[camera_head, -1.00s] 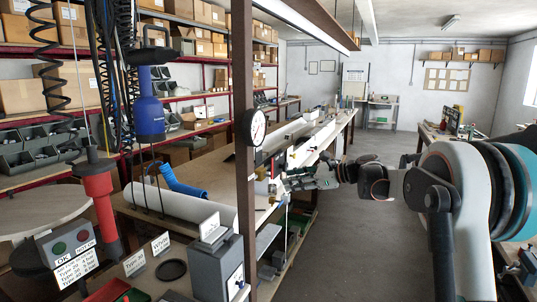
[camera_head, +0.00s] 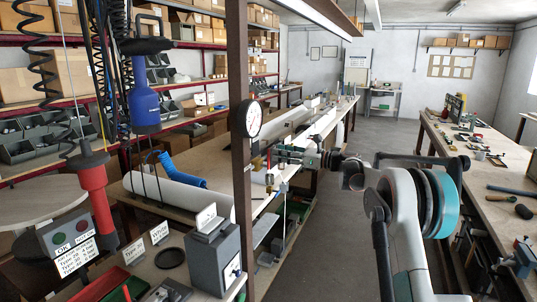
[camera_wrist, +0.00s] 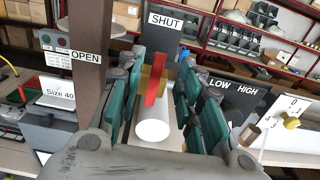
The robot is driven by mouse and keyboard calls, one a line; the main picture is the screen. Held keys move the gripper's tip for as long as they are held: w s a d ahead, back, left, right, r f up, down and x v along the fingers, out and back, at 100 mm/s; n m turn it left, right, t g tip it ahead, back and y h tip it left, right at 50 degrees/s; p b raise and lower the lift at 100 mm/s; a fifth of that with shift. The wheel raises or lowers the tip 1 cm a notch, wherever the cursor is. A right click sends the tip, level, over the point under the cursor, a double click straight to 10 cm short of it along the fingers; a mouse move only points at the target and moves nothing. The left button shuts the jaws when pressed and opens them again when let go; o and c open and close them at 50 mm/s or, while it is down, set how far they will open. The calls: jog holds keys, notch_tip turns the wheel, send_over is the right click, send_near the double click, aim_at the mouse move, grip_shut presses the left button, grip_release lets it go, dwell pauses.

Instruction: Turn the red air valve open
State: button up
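The red valve handle (camera_wrist: 157,84) stands nearly upright in the wrist view, on a brass-yellow body (camera_wrist: 150,88). Its upper end points towards the SHUT sign (camera_wrist: 180,20); the OPEN sign (camera_wrist: 85,56) is to the left. My gripper (camera_wrist: 158,72) is open, with a green-padded finger on each side of the handle. Gaps show between the handle and both fingers; how deep it sits between them is unclear. In the head view my gripper (camera_head: 283,157) is at the bench just right of the brown post, too small there to show the handle clearly.
A brown post (camera_head: 242,130) with a round gauge (camera_head: 253,118) stands close to my gripper. A white roll (camera_head: 180,196) lies on the bench behind. In the wrist view a LOW/HIGH panel (camera_wrist: 235,95) is at right. The floor aisle (camera_head: 340,225) is clear.

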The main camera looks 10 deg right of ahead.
aim_at(269, 151)
jog(key=x, duration=0.6)
jog(key=shift+b, duration=0.35)
grip_shut()
